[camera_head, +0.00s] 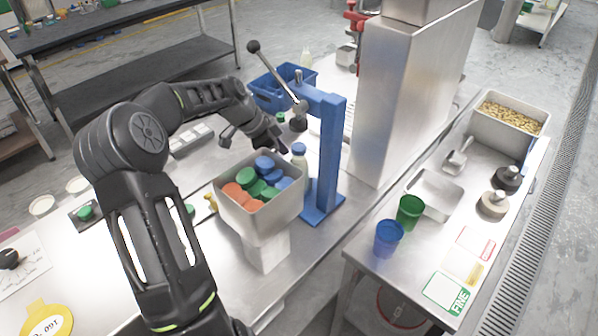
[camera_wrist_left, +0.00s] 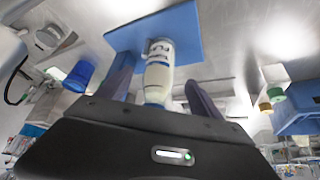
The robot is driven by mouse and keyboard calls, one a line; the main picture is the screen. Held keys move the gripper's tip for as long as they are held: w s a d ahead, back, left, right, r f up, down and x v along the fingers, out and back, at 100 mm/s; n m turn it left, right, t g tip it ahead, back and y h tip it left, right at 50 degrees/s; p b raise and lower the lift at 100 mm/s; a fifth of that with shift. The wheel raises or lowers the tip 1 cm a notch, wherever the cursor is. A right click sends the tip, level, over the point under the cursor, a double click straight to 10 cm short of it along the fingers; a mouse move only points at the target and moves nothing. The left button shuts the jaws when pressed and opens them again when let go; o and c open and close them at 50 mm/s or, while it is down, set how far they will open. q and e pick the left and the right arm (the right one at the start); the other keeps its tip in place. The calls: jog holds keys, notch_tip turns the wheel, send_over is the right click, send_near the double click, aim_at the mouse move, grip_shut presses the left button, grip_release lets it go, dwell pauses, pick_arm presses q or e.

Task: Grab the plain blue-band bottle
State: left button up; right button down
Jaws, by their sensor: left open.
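A white bottle with a blue band (camera_head: 299,150) stands beside the blue press, just right of my left gripper (camera_head: 272,138) in the head view. In the left wrist view, the white bottle (camera_wrist_left: 158,75) with a blue band low in the picture lies between the two fingers of my left gripper (camera_wrist_left: 160,90). The fingers are open, with a visible gap on each side near the bottle's upper part. Its lower part is partly hidden by the gripper body. Small dark marks show on its top. My right gripper is not in view.
The blue lever press (camera_head: 330,150) stands close to the bottle's right. A bin of coloured caps (camera_head: 262,212) sits in front. Green (camera_head: 410,212) and blue (camera_head: 388,238) cups stand on the right table.

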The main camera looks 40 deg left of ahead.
pick_arm(q)
jog(key=p+x, duration=0.2)
jog(key=x, duration=0.2)
jog(key=shift+w, duration=0.1)
jog(key=shift+w+d+f, duration=0.15)
jog(key=shift+w+f, duration=0.05)
jog(key=shift+f, duration=0.3)
jog(key=shift+c, duration=0.2)
jog(key=c, duration=1.4)
